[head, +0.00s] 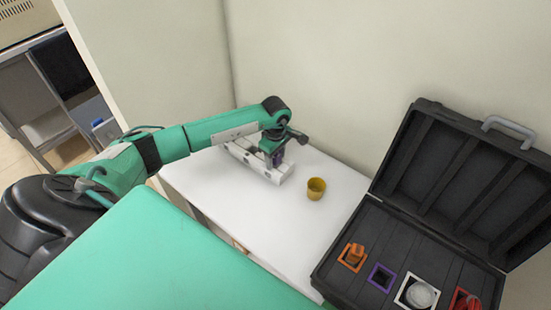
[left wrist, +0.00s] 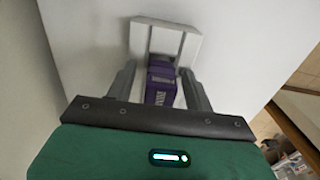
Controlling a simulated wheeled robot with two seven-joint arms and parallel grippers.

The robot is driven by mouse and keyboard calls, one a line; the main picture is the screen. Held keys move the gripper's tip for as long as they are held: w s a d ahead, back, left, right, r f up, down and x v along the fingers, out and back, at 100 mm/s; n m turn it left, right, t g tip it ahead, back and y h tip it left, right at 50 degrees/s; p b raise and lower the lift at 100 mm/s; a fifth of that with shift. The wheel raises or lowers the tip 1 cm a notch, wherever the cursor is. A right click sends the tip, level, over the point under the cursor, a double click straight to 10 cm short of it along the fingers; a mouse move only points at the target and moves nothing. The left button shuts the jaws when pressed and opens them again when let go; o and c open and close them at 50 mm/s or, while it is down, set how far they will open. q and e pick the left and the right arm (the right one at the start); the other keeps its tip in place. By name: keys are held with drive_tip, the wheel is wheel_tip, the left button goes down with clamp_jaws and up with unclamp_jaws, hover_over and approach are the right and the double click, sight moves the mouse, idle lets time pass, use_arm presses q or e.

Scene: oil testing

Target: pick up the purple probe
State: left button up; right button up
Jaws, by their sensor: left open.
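The purple probe (left wrist: 160,82) sits in a white holder (left wrist: 191,40) in the left wrist view. It lies between the two fingers of my left gripper (left wrist: 160,75), which is open with a finger on each side of it. Whether the fingers touch it I cannot tell. In the head view my left gripper (head: 275,155) is down at the white holder (head: 273,175) on the white table, and mostly hides the probe. My right gripper is not in view.
A yellow cup (head: 316,188) stands on the white table (head: 270,222), right of the holder. An open black case (head: 345,277) at the right has orange, purple, white and red framed slots. The purple-framed slot (head: 381,277) looks empty. Walls stand behind the table.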

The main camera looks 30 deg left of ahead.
use_arm(q)
drive_tip(key=c, duration=1.1)
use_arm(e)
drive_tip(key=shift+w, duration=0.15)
